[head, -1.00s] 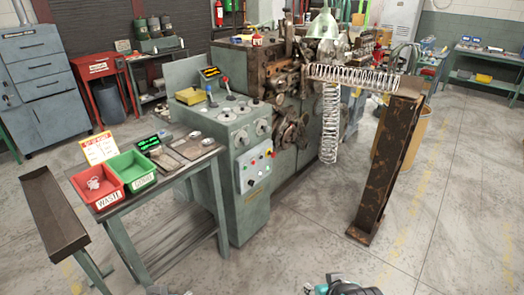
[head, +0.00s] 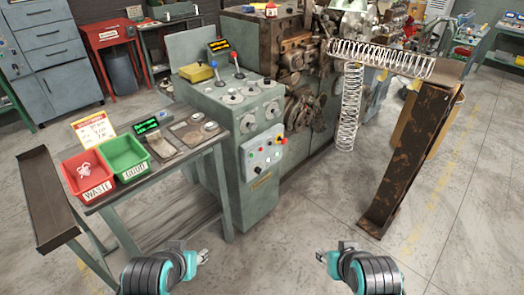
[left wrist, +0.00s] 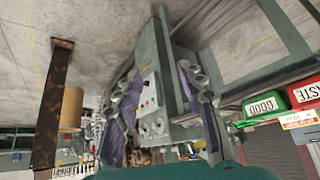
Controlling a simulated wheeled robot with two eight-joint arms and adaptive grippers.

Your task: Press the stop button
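The spring coiler's green control cabinet (head: 215,110) stands left of centre. A pale button panel (head: 262,160) is on its front, with small coloured buttons. A red button (head: 280,141) sits near the panel's upper right; its label is too small to read. The panel (left wrist: 149,92) also shows upside down in the left wrist view, between the spread fingers of my left gripper (left wrist: 160,75). My left gripper (head: 201,257) is open and empty, low in front of the cabinet and apart from it. My right gripper (head: 323,257) is low right of centre; its finger opening is unclear.
A side table (head: 155,195) left of the cabinet holds a red waste bin (head: 75,180) and a green good bin (head: 124,166). A rusty post (head: 410,160) stands at right by hanging springs (head: 349,105). The floor in front of the cabinet is clear.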

